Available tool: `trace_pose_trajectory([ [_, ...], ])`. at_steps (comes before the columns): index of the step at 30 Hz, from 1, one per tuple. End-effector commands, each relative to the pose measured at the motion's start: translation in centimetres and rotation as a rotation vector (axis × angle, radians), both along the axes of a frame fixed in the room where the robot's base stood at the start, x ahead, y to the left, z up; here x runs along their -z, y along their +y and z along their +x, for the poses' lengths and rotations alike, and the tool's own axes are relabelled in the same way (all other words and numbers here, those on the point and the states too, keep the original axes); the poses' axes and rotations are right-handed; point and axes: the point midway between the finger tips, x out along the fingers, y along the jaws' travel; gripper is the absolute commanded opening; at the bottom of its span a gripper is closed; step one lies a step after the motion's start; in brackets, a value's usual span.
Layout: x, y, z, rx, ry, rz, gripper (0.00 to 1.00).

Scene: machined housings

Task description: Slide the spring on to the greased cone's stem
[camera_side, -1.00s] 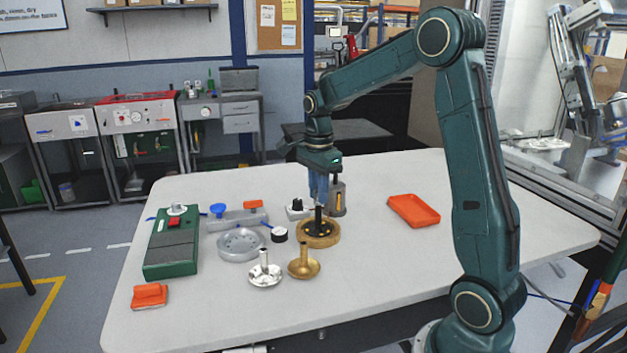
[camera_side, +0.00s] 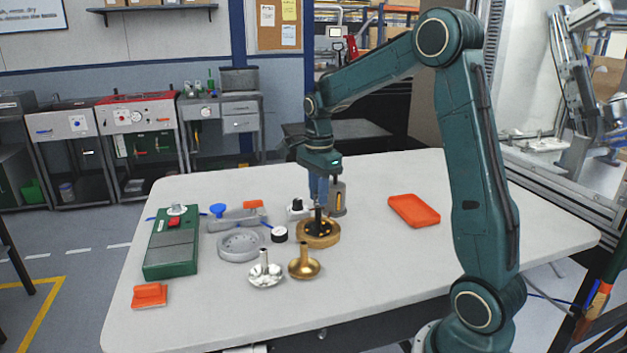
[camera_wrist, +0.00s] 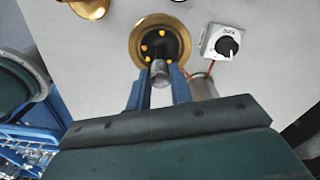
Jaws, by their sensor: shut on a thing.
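My gripper (camera_side: 318,202) points down over a brass ring-shaped housing (camera_side: 333,238). In the wrist view its blue fingers are shut on a small grey ribbed cylinder (camera_wrist: 160,71), which looks like the spring. A black cone with several yellow grease dabs (camera_wrist: 151,50) sits inside the brass housing (camera_wrist: 137,38). Its dark upright stem (camera_side: 318,222) shows in the side view below my fingertips. The spring is in line with the cone's middle. The fingers and the view angle hide whether the spring is around the stem or just above it.
A silver cone (camera_side: 266,275) and a brass cone (camera_side: 304,266) stand stem-up in front. A grey housing (camera_side: 240,246) and green box (camera_side: 170,245) lie left. Close behind are a metal canister (camera_side: 338,200) and a knob box (camera_wrist: 221,41). An orange tray (camera_side: 414,210) is right, with free table around.

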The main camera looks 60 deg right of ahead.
Motion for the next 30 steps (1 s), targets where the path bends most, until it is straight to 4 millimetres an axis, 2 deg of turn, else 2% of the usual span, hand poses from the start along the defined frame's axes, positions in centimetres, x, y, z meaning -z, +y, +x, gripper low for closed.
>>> trace_pose_trajectory([
  [30, 0.67, 0.00, -0.01, 0.000, 0.000, 0.000, 0.00],
])
